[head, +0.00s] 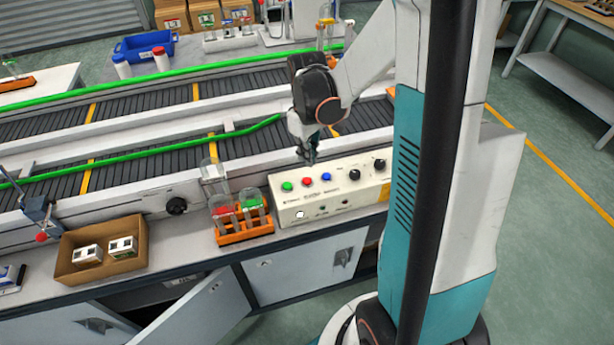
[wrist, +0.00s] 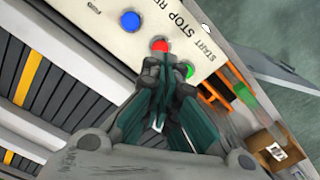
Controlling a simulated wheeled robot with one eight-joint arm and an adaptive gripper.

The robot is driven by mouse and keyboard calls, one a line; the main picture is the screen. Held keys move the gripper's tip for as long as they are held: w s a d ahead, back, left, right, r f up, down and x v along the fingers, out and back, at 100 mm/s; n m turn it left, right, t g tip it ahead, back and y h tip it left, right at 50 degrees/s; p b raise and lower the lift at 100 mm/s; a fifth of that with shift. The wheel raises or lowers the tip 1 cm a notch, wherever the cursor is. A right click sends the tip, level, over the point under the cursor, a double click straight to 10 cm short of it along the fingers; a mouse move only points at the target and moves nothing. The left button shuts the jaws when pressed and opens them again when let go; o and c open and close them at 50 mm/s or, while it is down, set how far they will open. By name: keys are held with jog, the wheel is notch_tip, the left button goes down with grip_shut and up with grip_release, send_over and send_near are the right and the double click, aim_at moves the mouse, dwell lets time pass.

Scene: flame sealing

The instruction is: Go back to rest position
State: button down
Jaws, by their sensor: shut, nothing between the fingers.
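My gripper (head: 309,157) is shut and empty just above the control box (head: 330,187), near its back edge. The box is cream, with green (head: 287,186), red (head: 306,182) and blue (head: 326,177) buttons in a row and black knobs at its right. In the wrist view my gripper (wrist: 160,82) points down at the box, its closed fingertips by the red button (wrist: 159,46). The green button (wrist: 188,70) is partly hidden behind a finger, and the blue button (wrist: 130,21) is clear. I cannot tell whether the fingertips touch the red button.
An orange rack (head: 246,235) with red- and green-filled tubes stands left of the box. A cardboard box (head: 102,255) with small cartons sits farther left. The conveyor (head: 140,130) with green rails runs behind. A cabinet door (head: 195,315) hangs open below the bench.

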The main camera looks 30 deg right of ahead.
dwell(0.6)
jog(key=s+a+r+t+p, duration=0.2)
jog(key=s+a+r+t, duration=0.15)
jog(key=a+r, duration=0.6)
jog(key=s+a+r+m+t+b, duration=0.2)
jog(key=s+r, duration=0.4)
jog(key=s, duration=0.3)
jog(key=a+t, duration=0.1)
jog(key=a, duration=0.1)
jog(key=shift+s+a+m+t, duration=0.25)
jog(key=shift+a+m+t, duration=0.1)
jog(key=shift+a+m, duration=0.05)
dwell(0.8)
